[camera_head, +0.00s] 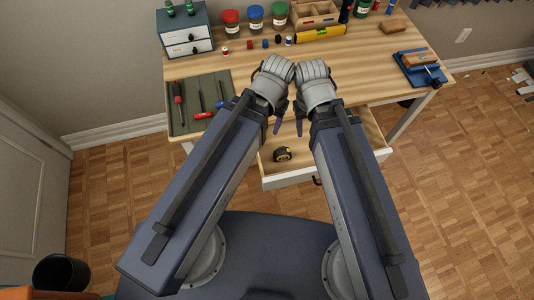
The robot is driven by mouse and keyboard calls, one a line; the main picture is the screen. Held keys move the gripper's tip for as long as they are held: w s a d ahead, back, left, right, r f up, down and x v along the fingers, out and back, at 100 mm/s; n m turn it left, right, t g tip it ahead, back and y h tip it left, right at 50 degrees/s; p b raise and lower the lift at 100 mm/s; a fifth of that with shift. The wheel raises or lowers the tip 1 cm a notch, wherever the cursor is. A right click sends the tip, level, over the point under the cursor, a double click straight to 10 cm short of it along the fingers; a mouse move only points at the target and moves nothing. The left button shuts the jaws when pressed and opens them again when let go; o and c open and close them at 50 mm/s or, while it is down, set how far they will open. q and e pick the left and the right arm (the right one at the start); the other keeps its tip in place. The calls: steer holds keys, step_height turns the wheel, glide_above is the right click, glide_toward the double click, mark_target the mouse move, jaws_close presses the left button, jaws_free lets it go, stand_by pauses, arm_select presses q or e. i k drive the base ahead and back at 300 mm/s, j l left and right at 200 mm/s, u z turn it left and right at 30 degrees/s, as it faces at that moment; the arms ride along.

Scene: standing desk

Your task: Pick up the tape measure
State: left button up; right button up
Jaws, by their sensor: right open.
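The tape measure (283,155), small, black and yellow, lies in the open drawer (284,181) at the front of the workbench, near the drawer's left side. My right gripper (300,118) is over the desk's front edge, above and to the right of the tape measure. It is open and holds nothing that I can see; my arm hides part of it.
A tool mat (178,122) with screwdrivers lies at the bench's left. A small drawer cabinet (187,33), jars (256,18), a yellow level (320,34) and a wooden organizer stand behind. A blue vise (419,68) is at the right. The bench's right middle is clear.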

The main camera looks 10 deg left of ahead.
mark_target(283, 154)
steer(key=l+u, duration=0.1)
steer(key=u, duration=0.2)
steer(key=l+u, duration=0.1)
steer(key=u, duration=0.25)
steer(key=k+l+u, duration=0.2)
steer(key=l, duration=0.15)
steer(key=l+u, duration=0.2)
steer(key=l, duration=0.2)
steer(key=k+l+u, duration=0.2)
steer(key=l, duration=0.15)
steer(key=k+l, duration=0.15)
steer(key=l, duration=0.2)
steer(key=k+l, duration=0.15)
steer(key=l, duration=0.25)
steer(key=k+l+u, duration=0.1)
steer(key=l, duration=0.25)
steer(key=k+l, duration=0.15)
steer(key=l, duration=0.2)
steer(key=k+l+u, duration=0.1)
steer(key=l, duration=0.25)
steer(key=k+l, duration=0.25)
steer(key=l, duration=0.1)
